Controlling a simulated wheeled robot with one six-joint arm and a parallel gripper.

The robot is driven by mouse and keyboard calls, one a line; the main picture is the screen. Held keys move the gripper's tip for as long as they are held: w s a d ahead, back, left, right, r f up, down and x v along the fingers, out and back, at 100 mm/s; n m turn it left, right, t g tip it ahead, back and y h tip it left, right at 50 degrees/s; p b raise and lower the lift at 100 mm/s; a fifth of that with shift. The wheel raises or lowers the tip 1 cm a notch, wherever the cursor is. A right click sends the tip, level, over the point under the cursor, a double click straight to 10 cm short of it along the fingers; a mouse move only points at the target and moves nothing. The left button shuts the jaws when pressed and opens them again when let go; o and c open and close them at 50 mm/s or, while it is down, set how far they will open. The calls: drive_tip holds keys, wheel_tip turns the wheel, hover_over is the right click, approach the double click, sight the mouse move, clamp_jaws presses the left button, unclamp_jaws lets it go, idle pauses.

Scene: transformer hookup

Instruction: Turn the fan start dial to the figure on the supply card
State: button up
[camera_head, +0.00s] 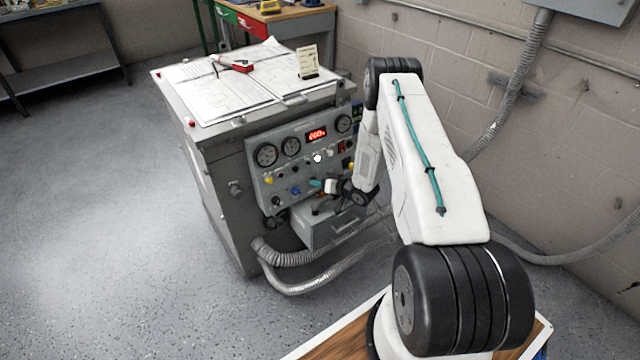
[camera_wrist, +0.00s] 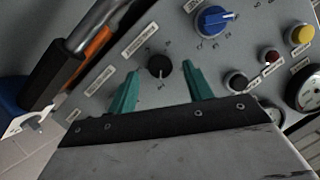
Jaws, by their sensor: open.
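My gripper (camera_wrist: 160,71) is open in the wrist view, its two teal fingers pointing at the panel. A small black dial (camera_wrist: 160,66) with a scale around it sits between the fingertips, with gaps on both sides. Its label is too small to read, so I cannot tell if it is the fan start dial. A blue dial (camera_wrist: 213,19) with a pale pointer is up and to the right. In the head view my gripper (camera_head: 314,184) is at the lower part of the cabinet's panel (camera_head: 262,183). A cream card (camera_head: 307,61) stands on the cabinet top; its figures are unreadable.
Yellow, red and black knobs and gauges (camera_head: 266,155) crowd the panel around a red display (camera_head: 316,134). Papers (camera_head: 210,85) cover the cabinet top. Ribbed grey hoses (camera_head: 320,281) run low in front. A wall is close on the right; the floor on the left is clear.

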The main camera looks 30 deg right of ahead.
drive_tip(key=v, duration=0.6)
drive_tip(key=shift+s, duration=0.35)
drive_tip(key=shift+d+r, duration=0.1)
drive_tip(key=shift+d, duration=0.05)
drive_tip(key=s+d+f+g+h, duration=0.3)
drive_tip(key=s+d+g+h, duration=0.1)
drive_tip(key=s+g, duration=0.45)
drive_tip(key=s+a+r+g, duration=0.2)
drive_tip(key=s+a+r, duration=0.25)
drive_tip(key=r, duration=0.65)
drive_tip(key=s+a+r+g, duration=0.2)
drive_tip(key=s+a+r, duration=0.25)
drive_tip(key=r, duration=0.65)
drive_tip(key=s+a+r+g, duration=0.25)
drive_tip(key=s+r, duration=0.25)
drive_tip(key=r, duration=0.7)
drive_tip(key=s+a+r+n+t, duration=0.3)
drive_tip(key=s+a+r, duration=1.3)
drive_tip(key=a+r, duration=0.1)
drive_tip(key=shift+r+t+y, duration=0.3)
drive_tip(key=shift+r, duration=0.25)
